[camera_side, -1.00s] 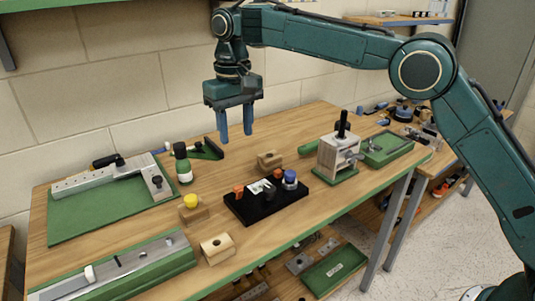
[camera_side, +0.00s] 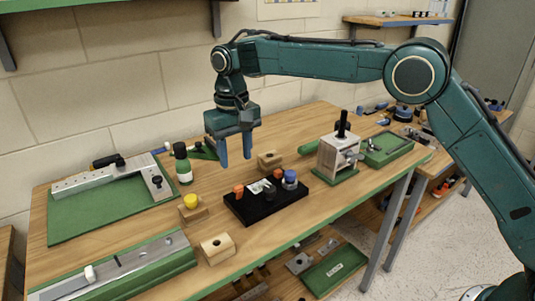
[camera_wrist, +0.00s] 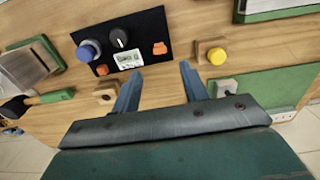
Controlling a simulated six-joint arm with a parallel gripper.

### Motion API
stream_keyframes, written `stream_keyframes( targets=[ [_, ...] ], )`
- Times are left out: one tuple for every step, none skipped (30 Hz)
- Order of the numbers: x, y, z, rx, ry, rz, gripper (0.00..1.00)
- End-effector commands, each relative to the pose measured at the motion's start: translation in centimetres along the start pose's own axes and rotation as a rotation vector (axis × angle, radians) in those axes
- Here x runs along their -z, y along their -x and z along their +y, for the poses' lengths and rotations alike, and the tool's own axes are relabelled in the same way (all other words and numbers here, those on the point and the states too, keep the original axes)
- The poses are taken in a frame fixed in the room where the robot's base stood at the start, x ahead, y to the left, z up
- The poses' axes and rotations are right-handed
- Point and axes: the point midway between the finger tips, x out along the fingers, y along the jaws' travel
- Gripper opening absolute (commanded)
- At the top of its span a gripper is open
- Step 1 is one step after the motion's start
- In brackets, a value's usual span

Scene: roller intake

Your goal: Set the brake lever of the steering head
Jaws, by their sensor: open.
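An upright pale block with a black post on top and a grey fitting on its side (camera_side: 340,155) stands on a green base at the right of the bench; it looks most like the steering head, but no label shows this. It also shows at the left edge of the wrist view (camera_wrist: 24,68). I cannot clearly make out which part is the brake lever. My gripper (camera_side: 236,163) is open and empty, pointing down above the bench, behind and left of the black control panel and well left of the block. In the wrist view, nothing lies between its fingers (camera_wrist: 160,72).
The black panel (camera_side: 240,209) carries blue, black and orange controls. Green-based fixtures (camera_side: 75,222) fill the left. Bare wood surrounds the panel.

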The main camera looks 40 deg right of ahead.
Motion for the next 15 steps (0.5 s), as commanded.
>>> stream_keyframes(
  targets=[
    [0.0,-0.9,0.0,-0.001,0.0,-0.003,0.44],
    [0.0,-1.4,0.0,-0.001,0.0,-0.004,0.44],
    [0.0,-2.0,0.0,-0.001,0.0,-0.003,0.44],
    [-0.1,-2.5,0.0,-0.001,0.0,-0.004,0.44],
    [0.0,-2.9,0.0,-0.001,0.0,-0.003,0.44],
    [-0.1,-3.5,0.0,-0.001,0.0,-0.004,0.44],
    [0.0,-4.0,0.0,-0.001,0.0,-0.003,0.44],
    [0.0,-4.4,0.0,-0.001,0.0,-0.002,0.44],
    [0.0,-5.0,0.0,-0.001,0.0,-0.002,0.44],
    [0.0,-5.4,0.0,-0.001,0.0,-0.002,0.44],
    [-0.1,-5.7,0.0,-0.001,0.0,-0.003,0.44],
    [0.0,-6.2,0.0,0.0,0.0,-0.002,0.44],
    [0.0,-6.5,0.0,0.0,0.0,-0.002,0.44],
    [0.0,-6.8,0.0,0.0,0.0,-0.002,0.44],
    [0.0,-7.2,0.0,-0.001,0.0,-0.002,0.44]
  ],
)
